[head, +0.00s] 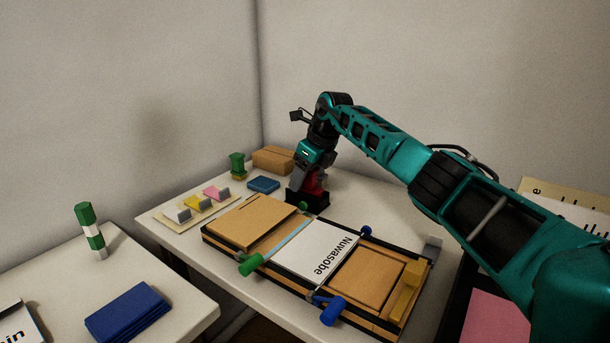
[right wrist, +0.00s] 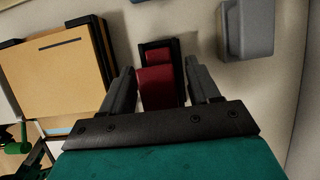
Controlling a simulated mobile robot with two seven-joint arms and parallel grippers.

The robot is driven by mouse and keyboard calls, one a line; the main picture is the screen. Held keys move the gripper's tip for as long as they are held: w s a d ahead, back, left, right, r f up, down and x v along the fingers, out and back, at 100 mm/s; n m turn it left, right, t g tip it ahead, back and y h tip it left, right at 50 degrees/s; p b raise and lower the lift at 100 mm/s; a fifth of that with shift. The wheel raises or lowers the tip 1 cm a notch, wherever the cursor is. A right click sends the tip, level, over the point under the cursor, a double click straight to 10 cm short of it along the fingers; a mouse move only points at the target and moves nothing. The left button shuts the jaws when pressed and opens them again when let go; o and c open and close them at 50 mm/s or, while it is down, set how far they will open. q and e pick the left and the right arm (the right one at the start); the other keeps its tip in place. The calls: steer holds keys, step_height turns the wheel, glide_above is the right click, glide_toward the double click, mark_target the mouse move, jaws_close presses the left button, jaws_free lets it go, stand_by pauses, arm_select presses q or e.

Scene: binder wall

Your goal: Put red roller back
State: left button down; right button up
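The red roller (head: 314,182) is at the black holder (head: 307,198) at the back of the middle table. In the right wrist view the red roller (right wrist: 158,82) shows between my fingers, with part of its red inside the dark frame of the holder (right wrist: 147,46). My right gripper (head: 307,188) points down over the holder, and its fingers also show in the right wrist view (right wrist: 162,82). My left gripper is not in view.
The press bed with a white "Nuwasobe" sheet (head: 314,248) lies in front of the holder. A blue block (head: 263,184) and cardboard box (head: 273,160) stand left of the holder. A grey block (right wrist: 248,28) is nearby.

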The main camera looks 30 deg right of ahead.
mark_target(321, 191)
steer(key=p+v, duration=0.2)
steer(key=v, duration=1)
steer(key=shift+r, duration=0.15)
steer(key=shift+a, duration=0.1)
stand_by(0.3)
